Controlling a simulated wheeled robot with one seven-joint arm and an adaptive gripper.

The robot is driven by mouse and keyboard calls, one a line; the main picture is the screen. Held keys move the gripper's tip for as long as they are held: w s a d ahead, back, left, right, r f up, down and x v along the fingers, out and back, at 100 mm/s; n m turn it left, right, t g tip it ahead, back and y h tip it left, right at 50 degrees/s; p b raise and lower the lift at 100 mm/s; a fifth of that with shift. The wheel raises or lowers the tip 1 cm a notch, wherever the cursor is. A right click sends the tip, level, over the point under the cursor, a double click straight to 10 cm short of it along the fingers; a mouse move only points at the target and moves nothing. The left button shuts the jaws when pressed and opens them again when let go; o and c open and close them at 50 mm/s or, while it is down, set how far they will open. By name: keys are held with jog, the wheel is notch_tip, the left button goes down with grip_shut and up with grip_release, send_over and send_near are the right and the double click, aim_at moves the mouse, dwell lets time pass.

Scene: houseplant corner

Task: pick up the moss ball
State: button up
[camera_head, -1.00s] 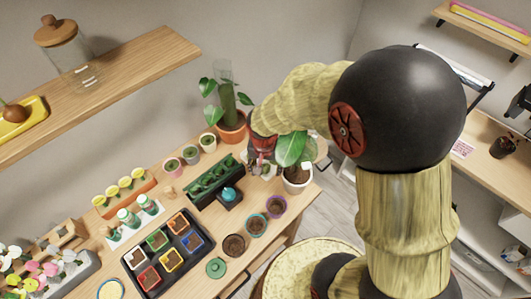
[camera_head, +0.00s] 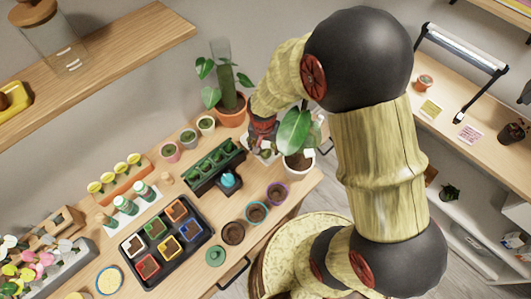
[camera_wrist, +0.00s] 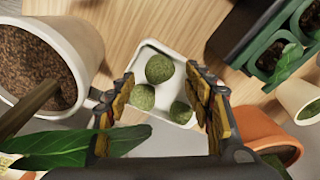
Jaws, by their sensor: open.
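Several green moss balls lie in a white tray (camera_wrist: 180,57) on the wooden table in the wrist view. One moss ball (camera_wrist: 159,69) is at the top, a second moss ball (camera_wrist: 142,97) is at lower left, and a third moss ball (camera_wrist: 181,112) is at lower right. My gripper (camera_wrist: 160,98) is open above the tray, its fingers on either side of the balls in the picture. No ball is visibly held. In the head view my gripper (camera_head: 263,132) is at the back of the table, beside the large-leaved plant, and the balls are hard to make out there.
A white pot with a leafy plant (camera_head: 298,164) stands close right of my gripper, one leaf (camera_wrist: 80,140) reaching near a finger. A terracotta pot (camera_head: 232,115) stands behind. A dark green planter (camera_head: 215,167) is at left, with the tray of coloured pots (camera_head: 207,232) further forward.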

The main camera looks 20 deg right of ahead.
jog(key=shift+f, duration=0.45)
jog(key=shift+c, duration=1.1)
jog(key=c, duration=0.7)
jog(key=shift+r, duration=0.1)
